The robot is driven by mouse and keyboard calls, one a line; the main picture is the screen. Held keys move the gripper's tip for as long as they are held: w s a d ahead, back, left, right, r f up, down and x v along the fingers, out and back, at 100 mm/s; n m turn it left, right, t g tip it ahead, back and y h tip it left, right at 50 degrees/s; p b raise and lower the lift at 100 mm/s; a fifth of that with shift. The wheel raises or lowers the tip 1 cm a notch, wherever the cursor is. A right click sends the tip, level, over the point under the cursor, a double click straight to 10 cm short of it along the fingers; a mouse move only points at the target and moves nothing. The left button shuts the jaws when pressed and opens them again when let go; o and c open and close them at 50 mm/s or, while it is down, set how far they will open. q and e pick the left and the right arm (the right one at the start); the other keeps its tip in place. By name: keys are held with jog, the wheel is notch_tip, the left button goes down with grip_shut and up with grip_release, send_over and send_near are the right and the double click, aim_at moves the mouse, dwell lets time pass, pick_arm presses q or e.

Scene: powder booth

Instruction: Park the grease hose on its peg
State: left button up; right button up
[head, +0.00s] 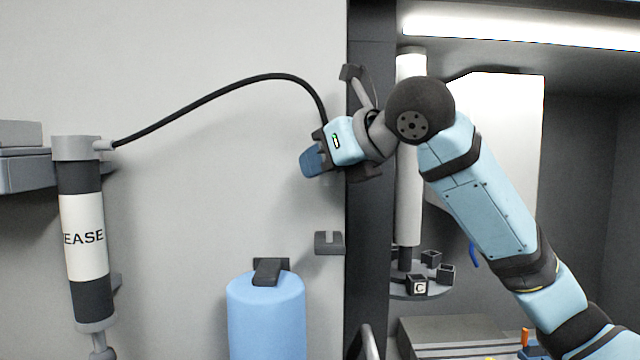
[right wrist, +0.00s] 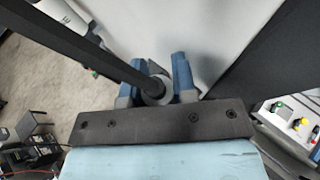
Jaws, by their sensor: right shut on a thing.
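The black grease hose (head: 225,88) runs in an arch from the top of the grease cylinder (head: 84,235) at the left, which has a white label ending in "EASE". Its far end goes down into my right gripper (head: 314,160), in front of the wall's right edge. In the right wrist view the blue fingers (right wrist: 155,88) are shut around the grey hose end (right wrist: 152,91), and the dark hose (right wrist: 90,45) runs up left. A grey notched bracket (head: 329,243), which may be the peg, sits empty on the wall below my gripper, apart from it. My left gripper is out of view.
A blue cylinder (head: 266,315) with a dark bracket on top stands below, left of the notched bracket. A dark post (head: 370,230) edges the wall, and a lit booth with a round tray of small dark blocks (head: 418,286) lies behind my right arm.

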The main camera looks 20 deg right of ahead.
aim_at(334, 181)
jog(key=shift+s+f, duration=0.15)
jog(key=shift+f, duration=0.3)
jog(key=shift+s+d+f, duration=0.1)
jog(key=shift+d+f, duration=0.05)
jog(key=shift+f, duration=1.15)
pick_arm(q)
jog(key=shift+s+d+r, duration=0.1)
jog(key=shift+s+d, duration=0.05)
pick_arm(e)
jog(key=shift+f, duration=0.1)
jog(key=shift+f, duration=0.2)
jog(key=shift+f+b, duration=0.6)
jog(key=shift+f, duration=0.6)
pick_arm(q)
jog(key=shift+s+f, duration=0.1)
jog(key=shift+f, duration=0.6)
